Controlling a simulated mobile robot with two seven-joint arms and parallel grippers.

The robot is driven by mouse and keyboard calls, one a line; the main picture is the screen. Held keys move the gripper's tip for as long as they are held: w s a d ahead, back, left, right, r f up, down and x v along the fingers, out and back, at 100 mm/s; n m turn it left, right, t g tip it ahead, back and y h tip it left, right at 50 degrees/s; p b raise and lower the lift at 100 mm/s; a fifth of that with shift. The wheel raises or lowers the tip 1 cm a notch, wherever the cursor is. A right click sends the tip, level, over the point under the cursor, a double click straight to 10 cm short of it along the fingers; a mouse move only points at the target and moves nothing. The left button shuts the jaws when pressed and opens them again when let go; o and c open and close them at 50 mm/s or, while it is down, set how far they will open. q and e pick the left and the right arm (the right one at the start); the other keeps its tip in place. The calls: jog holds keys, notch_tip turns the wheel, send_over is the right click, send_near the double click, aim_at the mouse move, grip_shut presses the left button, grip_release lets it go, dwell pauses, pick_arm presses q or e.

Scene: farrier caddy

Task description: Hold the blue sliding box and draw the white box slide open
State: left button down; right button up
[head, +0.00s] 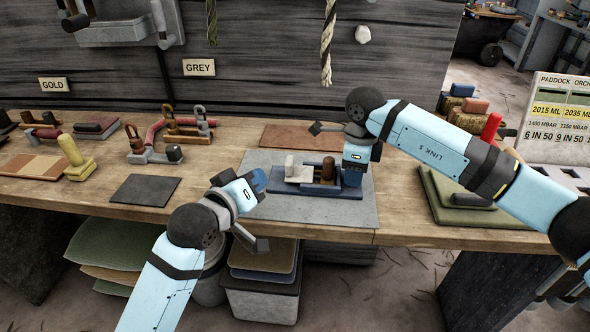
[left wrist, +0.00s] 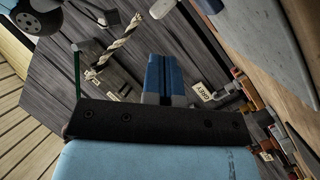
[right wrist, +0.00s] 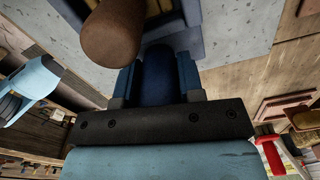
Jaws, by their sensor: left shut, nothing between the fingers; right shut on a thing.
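The blue sliding box (head: 316,192) lies on a grey mat on the workbench. Its white slide (head: 298,176) shows on top with an upright white block (head: 291,166) at the left end. A brown knob (head: 328,168) stands near the right end; it also shows close up in the right wrist view (right wrist: 112,32). My right gripper (head: 352,180) is shut on the box's right end, with dark blue (right wrist: 158,76) between its fingers. My left gripper (head: 260,180) is shut and empty, left of the box and apart from it; its closed fingers show in the left wrist view (left wrist: 164,76).
The grey mat (head: 350,215) is bare in front of the box. A dark plate (head: 146,190) lies to the left, and a yellow tool (head: 75,160) farther left. A green pad (head: 460,205) lies right, under my right arm. A rope (head: 327,45) hangs behind.

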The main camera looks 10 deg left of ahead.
aim_at(307, 172)
pick_arm(q)
jog(key=w+d+g, duration=0.1)
jog(key=w+d, duration=0.1)
jog(key=w+d+r+g, duration=0.1)
jog(key=w+d+g, duration=0.1)
jog(key=w+d+m+g, duration=0.1)
jog(key=w+d+g, duration=0.1)
jog(key=d, duration=0.1)
jog(key=shift+r+h, duration=0.25)
jog(key=shift+h, duration=0.15)
jog(key=w+d+r+g+y, duration=0.1)
jog(key=w+r+g+y, duration=0.2)
jog(key=r+g, duration=0.2)
jog(key=shift+m, duration=0.3)
jog(key=f, duration=0.9)
jog(key=shift+d, duration=0.2)
jog(key=shift+f, duration=0.2)
